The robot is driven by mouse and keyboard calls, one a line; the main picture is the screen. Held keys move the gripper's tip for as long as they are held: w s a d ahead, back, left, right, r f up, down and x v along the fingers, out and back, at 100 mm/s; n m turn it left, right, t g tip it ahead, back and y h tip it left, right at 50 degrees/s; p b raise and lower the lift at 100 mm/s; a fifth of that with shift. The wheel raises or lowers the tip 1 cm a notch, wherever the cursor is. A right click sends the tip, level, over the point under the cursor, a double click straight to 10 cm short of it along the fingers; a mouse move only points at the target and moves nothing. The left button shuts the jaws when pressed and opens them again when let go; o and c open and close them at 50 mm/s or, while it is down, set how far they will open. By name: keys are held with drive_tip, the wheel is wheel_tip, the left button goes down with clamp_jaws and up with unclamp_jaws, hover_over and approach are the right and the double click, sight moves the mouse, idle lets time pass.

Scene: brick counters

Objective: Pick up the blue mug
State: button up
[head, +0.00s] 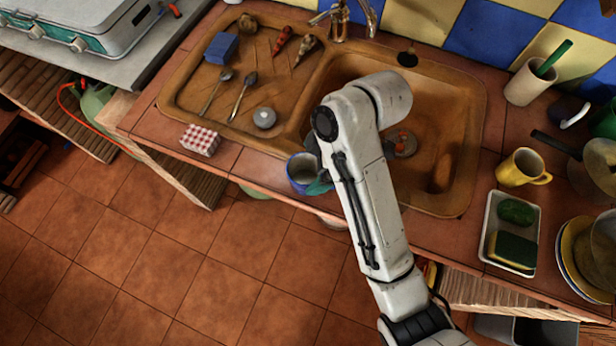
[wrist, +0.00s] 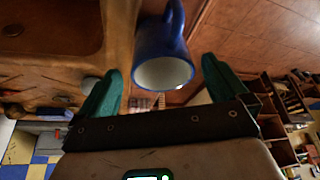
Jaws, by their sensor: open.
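The blue mug (head: 302,174) stands at the front edge of the tiled counter, just in front of the sink. Its pale inside shows from above, and my arm covers part of its right side. In the wrist view the mug (wrist: 165,50) has its rim toward the camera and its handle at the top. My gripper (wrist: 161,66) is open, with one green finger on each side of the mug. A gap shows on both sides. In the head view one green fingertip of my gripper (head: 320,184) shows beside the mug; the rest is hidden by my arm.
A brown sink (head: 350,65) lies behind the mug. A red-checked box (head: 200,139) is to the left. A yellow mug (head: 523,167), a tray with sponges (head: 488,230) and stacked plates (head: 567,257) are to the right. The floor in front is clear.

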sight(308, 181)
drive_tip(key=shift+x, duration=1.7)
drive_tip(key=shift+s+a, duration=0.1)
drive_tip(key=c, duration=1.1)
drive_tip(key=shift+r, duration=0.15)
